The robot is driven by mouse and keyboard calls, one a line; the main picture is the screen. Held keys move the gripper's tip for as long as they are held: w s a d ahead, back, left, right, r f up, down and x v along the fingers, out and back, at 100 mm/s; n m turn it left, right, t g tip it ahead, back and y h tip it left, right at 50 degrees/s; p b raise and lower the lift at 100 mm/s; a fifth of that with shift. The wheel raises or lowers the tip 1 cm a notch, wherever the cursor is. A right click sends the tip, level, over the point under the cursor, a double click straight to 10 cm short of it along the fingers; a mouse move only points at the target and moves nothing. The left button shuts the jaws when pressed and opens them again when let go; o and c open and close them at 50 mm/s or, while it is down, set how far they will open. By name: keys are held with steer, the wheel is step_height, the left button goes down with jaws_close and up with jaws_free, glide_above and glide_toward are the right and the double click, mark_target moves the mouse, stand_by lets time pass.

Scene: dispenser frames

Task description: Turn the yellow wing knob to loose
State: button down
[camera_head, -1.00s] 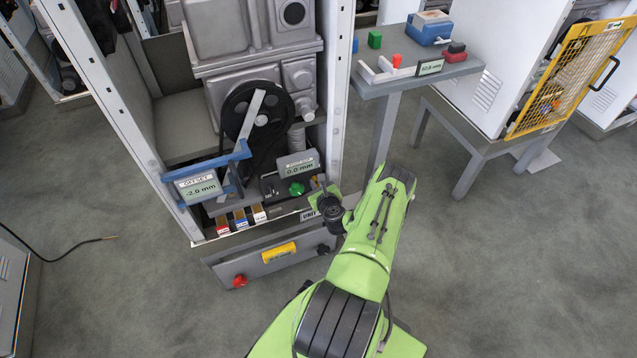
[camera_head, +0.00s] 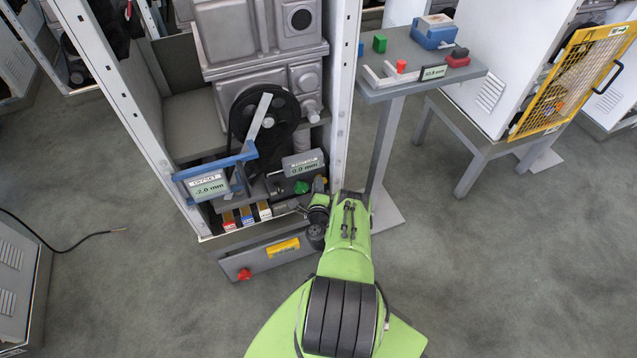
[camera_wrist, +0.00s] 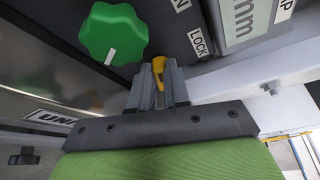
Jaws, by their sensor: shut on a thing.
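In the wrist view the yellow wing knob (camera_wrist: 158,70) sits between the fingertips of my gripper (camera_wrist: 159,82), which is shut on it. Only its upper part shows; the fingers hide the rest. The word LOCK is on a label (camera_wrist: 199,43) just right of it. In the head view my gripper (camera_head: 312,203) reaches into the lower right of the machine frame, and my arm hides the yellow knob there.
A green lobed knob (camera_wrist: 113,32) is close on the left; it also shows in the head view (camera_head: 301,187). The display beside it (camera_head: 303,164) reads 0.0 mm. Another display (camera_head: 208,186) reads -2.0 mm. A white upright (camera_head: 345,90) stands right of the opening.

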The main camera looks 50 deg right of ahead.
steer(key=shift+a+f+n+t+h+b, duration=0.15)
steer(key=shift+f+n+t+h, duration=0.15)
steer(key=shift+n, duration=0.55)
steer(key=shift+d+f+n+t+h+b, duration=0.15)
steer(key=shift+n+h, duration=0.25)
steer(key=shift+n, duration=0.45)
steer(key=shift+a, duration=0.1)
steer(key=c, duration=1.4)
jaws_free()
